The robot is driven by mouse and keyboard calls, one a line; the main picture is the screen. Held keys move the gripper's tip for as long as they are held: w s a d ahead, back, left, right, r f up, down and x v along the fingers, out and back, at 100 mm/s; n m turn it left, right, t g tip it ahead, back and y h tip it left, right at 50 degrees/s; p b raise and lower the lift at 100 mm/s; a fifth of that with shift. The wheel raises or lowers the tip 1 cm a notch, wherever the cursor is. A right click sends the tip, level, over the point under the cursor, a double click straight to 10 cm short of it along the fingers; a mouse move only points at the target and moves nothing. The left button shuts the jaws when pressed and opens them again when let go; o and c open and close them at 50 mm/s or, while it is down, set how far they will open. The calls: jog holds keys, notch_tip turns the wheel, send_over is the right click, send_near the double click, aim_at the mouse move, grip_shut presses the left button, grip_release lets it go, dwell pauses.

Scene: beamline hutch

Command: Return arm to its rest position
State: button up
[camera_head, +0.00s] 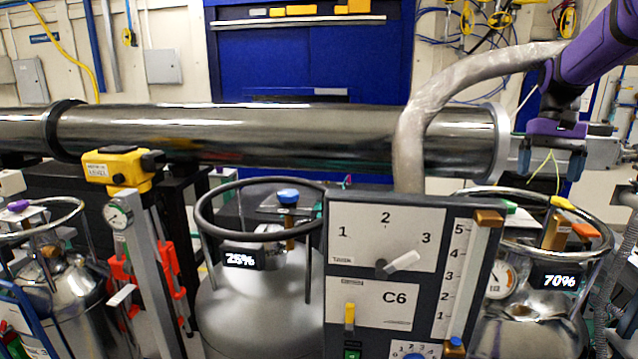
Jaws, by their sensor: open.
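My arm is purple and black and comes in from the upper right. My gripper (550,160) points down, with its two blue-grey fingers spread apart and nothing seen between them. It hangs at the right end of the long steel pipe (280,135), above the right dewar (525,325), which shows 70%. Whether a finger touches the pipe end cannot be told. A thick grey hose (410,130) arches from behind the control panel (385,225) toward my wrist and passes in front of the pipe.
The C6 panel has a white-tipped dial lever (403,261) near 3. A middle dewar (260,295) shows 25%, and another dewar (70,280) stands at left. A gauge post (140,270) and yellow box (110,170) stand between. A blue cabinet (300,65) is behind.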

jog(key=s+a+r+n+t+h, duration=0.1)
jog(key=s+a+r+n+t, duration=0.25)
jog(key=s+a, duration=0.95)
jog(key=s+a+f+n+t, duration=0.1)
jog(key=s+a+f+t, duration=0.3)
jog(key=s+a, duration=0.4)
jog(key=s, duration=0.3)
jog(key=shift+f+n, duration=0.35)
